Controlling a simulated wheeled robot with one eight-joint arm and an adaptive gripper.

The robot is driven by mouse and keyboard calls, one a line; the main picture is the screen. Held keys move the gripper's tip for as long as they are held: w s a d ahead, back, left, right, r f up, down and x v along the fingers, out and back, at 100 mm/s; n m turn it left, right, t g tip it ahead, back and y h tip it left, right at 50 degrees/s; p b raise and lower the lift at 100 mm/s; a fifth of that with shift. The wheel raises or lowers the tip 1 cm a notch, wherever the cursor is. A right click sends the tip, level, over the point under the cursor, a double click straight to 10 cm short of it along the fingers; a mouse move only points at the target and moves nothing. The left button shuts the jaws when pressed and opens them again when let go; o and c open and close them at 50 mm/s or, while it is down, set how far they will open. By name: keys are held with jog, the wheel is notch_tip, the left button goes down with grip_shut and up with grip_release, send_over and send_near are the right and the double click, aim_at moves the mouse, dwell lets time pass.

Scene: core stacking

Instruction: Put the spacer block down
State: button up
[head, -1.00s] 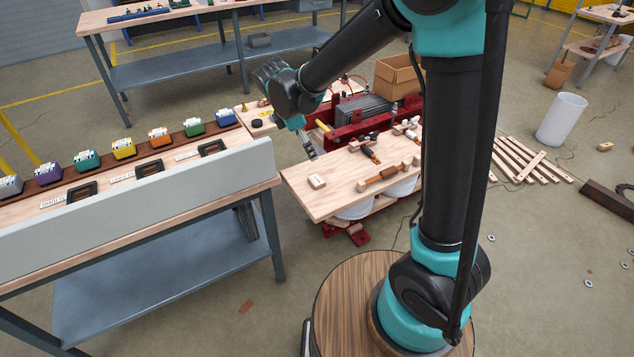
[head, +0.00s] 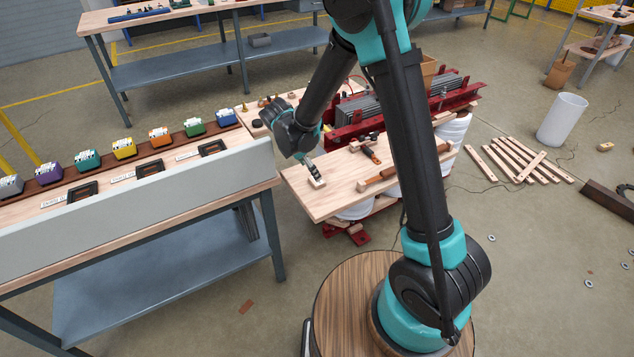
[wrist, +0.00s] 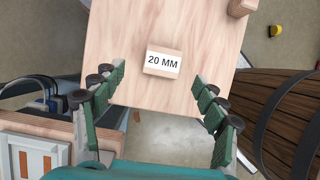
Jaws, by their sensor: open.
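The spacer block (wrist: 163,62) is a small pale wooden block with a white "20 MM" label. It lies on the light wooden board (wrist: 185,25), near its edge, in the wrist view. In the head view the block (head: 318,184) sits near the front-left part of the board (head: 312,204), partly hidden by my gripper. My gripper (wrist: 160,88) is open, with nothing between its fingers. The block shows ahead of the fingertips, between their two lines. In the head view my gripper (head: 313,170) is just above the block; whether they touch cannot be told.
A wooden-handled tool (head: 376,183) lies on the board right of the block, and another tool (head: 371,154) lies behind it. The red press frame (head: 345,133) stands beyond. A bench with a grey panel (head: 130,207) is at left. The board's front-left corner is clear.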

jog(key=shift+x, duration=2.65)
jog(key=shift+s+d, duration=0.15)
jog(key=shift+d, duration=0.05)
jog(key=shift+c, duration=0.2)
jog(key=c, duration=1.2)
jog(key=shift+o, duration=0.2)
